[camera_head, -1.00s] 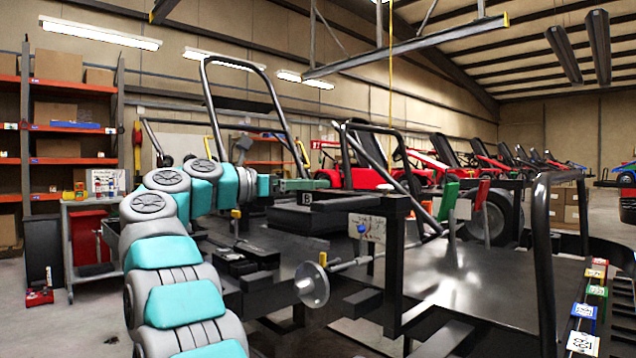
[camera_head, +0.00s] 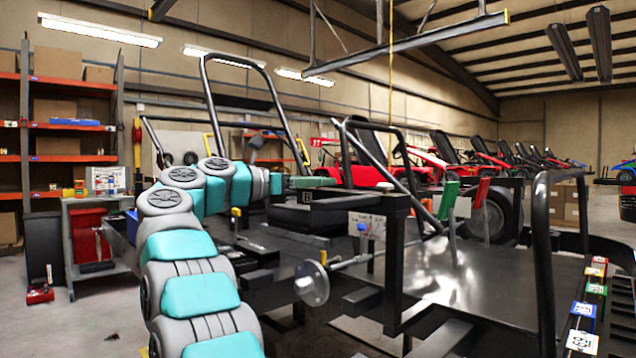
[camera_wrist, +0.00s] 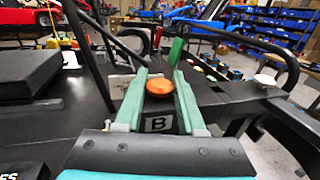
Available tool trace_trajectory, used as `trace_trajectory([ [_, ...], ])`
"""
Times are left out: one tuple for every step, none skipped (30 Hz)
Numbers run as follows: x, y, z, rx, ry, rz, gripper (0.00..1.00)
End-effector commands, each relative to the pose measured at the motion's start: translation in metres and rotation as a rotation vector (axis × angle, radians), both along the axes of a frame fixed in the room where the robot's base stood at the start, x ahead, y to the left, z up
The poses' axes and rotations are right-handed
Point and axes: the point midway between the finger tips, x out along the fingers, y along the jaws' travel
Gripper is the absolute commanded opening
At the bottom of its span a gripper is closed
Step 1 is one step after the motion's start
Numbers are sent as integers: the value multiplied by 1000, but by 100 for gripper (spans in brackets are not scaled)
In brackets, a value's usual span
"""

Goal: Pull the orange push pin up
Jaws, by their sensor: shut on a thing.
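The orange push pin (camera_wrist: 160,87) shows its round orange head between the two green fingers of my gripper (camera_wrist: 161,78) in the wrist view. My gripper is shut on it. The pin sits over a dark frame part with a "B" label (camera_wrist: 158,124). In the head view my gripper (camera_head: 315,182) reaches in from the left above the same black frame (camera_head: 345,200). The pin cannot be made out there, and its shaft is hidden in the wrist view.
A green lever (camera_head: 448,200) and a red lever (camera_head: 482,192) stand right of my gripper. A black tube hoop (camera_head: 355,130) rises behind it. Coloured labelled blocks (camera_head: 583,310) sit at the right.

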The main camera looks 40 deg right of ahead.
Motion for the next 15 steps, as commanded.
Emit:
trace_trajectory([
  [0, 0, 0, 0, 0, 0, 11],
  [0, 0, 0, 0, 0, 0, 8],
  [0, 0, 0, 0, 0, 0, 4],
  [0, 0, 0, 0, 0, 0, 0],
  [0, 0, 0, 0, 0, 0, 0],
  [0, 0, 0, 0, 0, 0, 0],
  [0, 0, 0, 0, 0, 0, 0],
  [0, 0, 0, 0, 0, 0, 0],
  [0, 0, 0, 0, 0, 0, 0],
  [0, 0, 0, 0, 0, 0, 0],
  [0, 0, 0, 0, 0, 0, 0],
  [0, 0, 0, 0, 0, 0, 0],
  [0, 0, 0, 0, 0, 0, 0],
  [0, 0, 0, 0, 0, 0, 0],
  [0, 0, 0, 0, 0, 0, 0],
])
